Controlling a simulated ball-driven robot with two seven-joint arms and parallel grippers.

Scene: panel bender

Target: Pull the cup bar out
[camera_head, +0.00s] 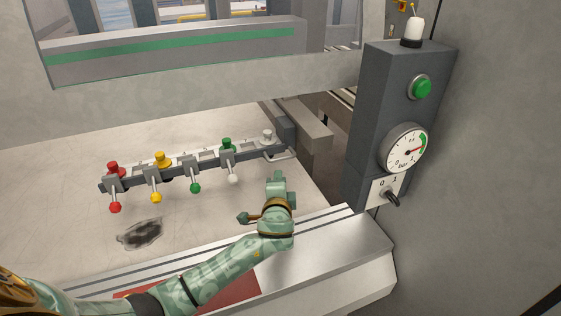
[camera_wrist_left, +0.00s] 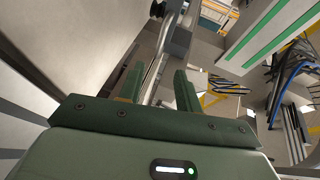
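The cup bar (camera_head: 210,161) is a dark grey bar lying across the pale bed. It carries red, yellow, green and white knobs, each with a matching ball-tipped lever. A bent metal handle (camera_head: 283,156) sticks out at its right end. My left gripper (camera_head: 279,178) is just in front of that handle, over the bed. In the left wrist view its two green fingers (camera_wrist_left: 158,88) stand apart, and a shiny metal rod (camera_wrist_left: 157,62), which looks like the handle, shows between and beyond them. I cannot tell whether they touch it. My right gripper is not in view.
A grey control box (camera_head: 400,120) with a green button, pressure gauge and switch stands to the right. A grey block (camera_head: 308,135) lies right of the bar's end. A dark smudge (camera_head: 140,234) marks the bed, and a metal ledge (camera_head: 335,246) runs along the front.

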